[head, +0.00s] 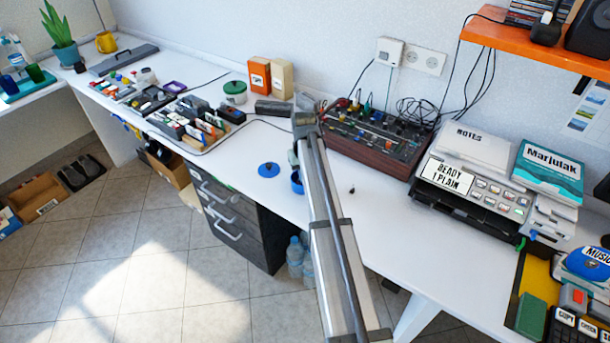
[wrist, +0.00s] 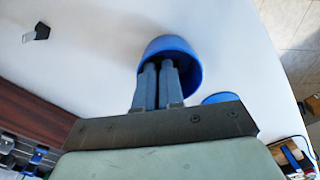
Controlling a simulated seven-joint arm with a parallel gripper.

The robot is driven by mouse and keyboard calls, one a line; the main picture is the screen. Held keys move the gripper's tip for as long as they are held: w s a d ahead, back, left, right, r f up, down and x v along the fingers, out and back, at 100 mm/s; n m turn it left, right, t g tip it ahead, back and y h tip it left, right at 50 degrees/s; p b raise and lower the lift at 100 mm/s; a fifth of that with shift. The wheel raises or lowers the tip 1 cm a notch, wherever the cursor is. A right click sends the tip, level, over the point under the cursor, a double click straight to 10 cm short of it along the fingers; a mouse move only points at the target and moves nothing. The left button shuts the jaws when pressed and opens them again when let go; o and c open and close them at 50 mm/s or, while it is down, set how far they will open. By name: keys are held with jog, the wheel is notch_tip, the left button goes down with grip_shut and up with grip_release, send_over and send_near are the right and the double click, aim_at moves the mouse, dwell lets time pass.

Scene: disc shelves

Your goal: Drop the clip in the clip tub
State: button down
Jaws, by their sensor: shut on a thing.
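The open blue tub (head: 297,187) stands near the front edge of the desk, partly behind my arm. In the wrist view, the tub (wrist: 190,65) is below my gripper (wrist: 160,66). The fingers lie nearly together over its opening, with the tips against its dark inside. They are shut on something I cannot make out. A round blue lid (head: 268,170) lies flat left of the tub; its edge shows in the wrist view (wrist: 220,98). A small black clip-like object with a pale end (wrist: 36,33) lies on the desk, apart from my gripper. It is a dark speck (head: 351,189) in the head view.
A wood-sided mixer with knobs and cables (head: 375,139) stands behind the tub. A printer-like machine (head: 475,178) is to the right. Card racks (head: 190,125) and a green-lidded jar (head: 235,92) are to the left.

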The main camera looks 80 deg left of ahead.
jog(key=shift+f, duration=0.6)
jog(key=c, duration=1.5)
grip_release()
jog(key=shift+r, duration=0.1)
notch_tip(320, 180, up, 13)
